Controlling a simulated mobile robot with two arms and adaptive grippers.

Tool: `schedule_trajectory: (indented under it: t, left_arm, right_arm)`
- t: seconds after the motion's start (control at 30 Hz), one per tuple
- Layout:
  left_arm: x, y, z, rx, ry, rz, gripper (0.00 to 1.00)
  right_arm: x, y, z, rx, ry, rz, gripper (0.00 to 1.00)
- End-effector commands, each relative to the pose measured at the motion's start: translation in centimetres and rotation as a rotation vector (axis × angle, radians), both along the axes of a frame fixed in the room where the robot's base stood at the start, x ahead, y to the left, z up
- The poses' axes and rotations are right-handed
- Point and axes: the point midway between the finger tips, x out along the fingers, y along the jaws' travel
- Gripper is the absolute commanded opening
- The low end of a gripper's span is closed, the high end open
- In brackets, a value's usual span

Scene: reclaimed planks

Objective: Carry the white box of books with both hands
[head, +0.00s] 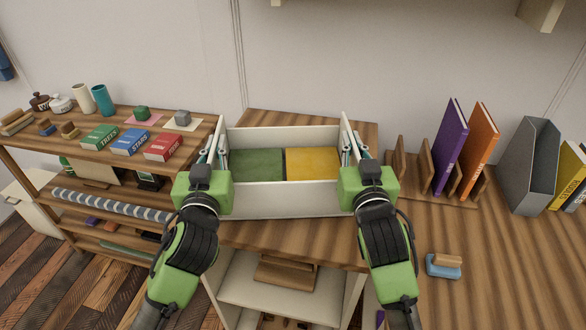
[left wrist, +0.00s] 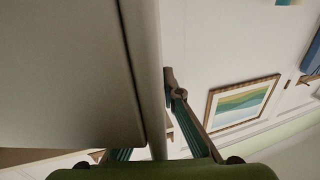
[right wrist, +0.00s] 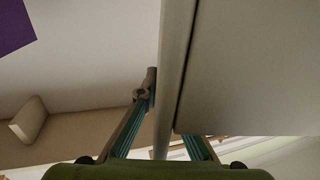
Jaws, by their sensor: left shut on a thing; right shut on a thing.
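The white box (head: 290,202) holds a green book (head: 257,164) and a yellow book (head: 313,164) lying side by side. It sits at or just above the wooden tabletop; its underside is hidden, so I cannot tell which. My left gripper (head: 210,152) is shut on the box's left end wall, which also shows between the fingers in the left wrist view (left wrist: 155,80). My right gripper (head: 352,152) is shut on the right end wall, seen between the fingers in the right wrist view (right wrist: 172,75).
A wooden shelf (head: 150,129) at left carries books, jars and cups. The table's front right is mostly clear.

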Motion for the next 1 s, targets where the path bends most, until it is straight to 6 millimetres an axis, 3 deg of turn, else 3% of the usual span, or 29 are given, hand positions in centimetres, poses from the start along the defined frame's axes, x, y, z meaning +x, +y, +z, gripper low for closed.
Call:
schedule_trajectory:
  t: [0.07, 0.1, 0.17, 0.57, 0.67, 1.0]
  left_arm:
    - [0.0, 0.1, -0.3, 0.001, -0.007, 0.002, 0.0]
    - [0.0, 0.1, -0.5, 0.001, 0.0, 0.003, 0.12]
    - [0.0, 0.1, -0.4, 0.001, 0.0, 0.003, 0.23]
    - [-0.4, 0.0, -0.5, 0.0, 0.001, 0.0, 0.23]
    - [-1.5, -0.1, -0.5, -0.001, 0.001, -0.001, 0.23]
    - [-8.4, -0.1, -0.5, -0.003, 0.004, 0.0, 0.23]
  right_arm:
    - [0.0, -0.1, -0.3, -0.001, -0.008, -0.002, 0.0]
    - [0.0, -0.1, -0.5, -0.001, 0.0, -0.002, 0.12]
    - [0.0, -0.1, -0.4, -0.001, 0.0, -0.002, 0.23]
    - [0.0, 0.0, -0.4, 0.0, 0.0, 0.0, 0.23]
    - [0.0, 0.0, -0.4, 0.0, 0.0, 0.0, 0.23]
    - [0.0, 0.0, -0.4, 0.0, 0.0, 0.0, 0.23]
